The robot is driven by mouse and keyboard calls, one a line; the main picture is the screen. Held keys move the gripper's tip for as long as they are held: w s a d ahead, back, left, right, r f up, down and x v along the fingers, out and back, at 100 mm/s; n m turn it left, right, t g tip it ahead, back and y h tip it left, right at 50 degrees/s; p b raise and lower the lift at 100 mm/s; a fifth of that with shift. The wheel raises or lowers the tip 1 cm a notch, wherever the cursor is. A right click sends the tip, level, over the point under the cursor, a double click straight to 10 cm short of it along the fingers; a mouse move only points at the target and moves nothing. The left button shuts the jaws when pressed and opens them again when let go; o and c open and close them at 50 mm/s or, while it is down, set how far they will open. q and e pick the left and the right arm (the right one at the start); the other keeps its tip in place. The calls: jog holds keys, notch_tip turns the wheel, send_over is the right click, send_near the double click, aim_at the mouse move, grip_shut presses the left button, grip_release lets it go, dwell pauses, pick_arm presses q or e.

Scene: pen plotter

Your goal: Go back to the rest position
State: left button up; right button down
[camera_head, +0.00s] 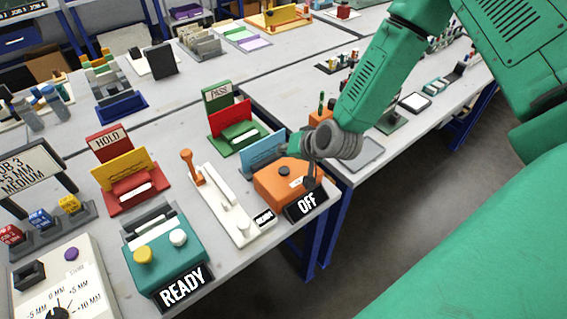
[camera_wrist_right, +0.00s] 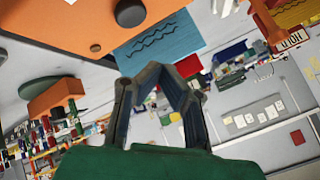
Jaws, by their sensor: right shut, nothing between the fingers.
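My right green arm reaches in from the upper right in the head view. Its dark gripper (camera_head: 309,180) is over the right side of the orange box (camera_head: 277,196), which has a dark round knob and an "OFF" sign (camera_head: 306,204) at its front. In the right wrist view the two fingers (camera_wrist_right: 166,70) meet at their tips with nothing between them. The orange box (camera_wrist_right: 66,22) fills the upper left there, beside a blue card (camera_wrist_right: 160,50) with a black zigzag line. I cannot tell whether the gripper touches the box. My left gripper is not in view.
Left of the orange box stand a white lever unit (camera_head: 222,203) and a teal box (camera_head: 167,262) with a "READY" sign. "HOLD" (camera_head: 108,142) and "PASS" (camera_head: 217,93) holders stand behind. The table's front edge is close, with open floor (camera_head: 420,190) to the right.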

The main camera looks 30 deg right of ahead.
jog(key=shift+r, duration=0.5)
jog(key=shift+f, duration=0.1)
jog(key=s+f, duration=0.1)
jog(key=s, duration=0.1)
jog(key=s+a+f+n+g, duration=0.1)
jog(key=s, duration=0.1)
jog(key=s+a+f+g, duration=0.1)
jog(key=s+f, duration=0.1)
jog(key=shift+s+a+f+n, duration=0.1)
jog(key=shift+s+a+n, duration=0.15)
jog(key=shift+s+n, duration=0.05)
jog(key=s+f+n+g+h, duration=0.1)
jog(key=s+f+n+g, duration=0.25)
jog(key=s, duration=0.95)
jog(key=s+f+n+g+h, duration=0.15)
jog(key=s+g, duration=0.25)
jog(key=s, duration=0.9)
notch_tip(320, 180, down, 14)
jog(key=w+n+t+b, duration=0.1)
jog(key=w+b, duration=0.2)
jog(key=b, duration=1.1)
jog(key=shift+a+f+y, duration=0.25)
jog(key=shift+a+y, duration=0.2)
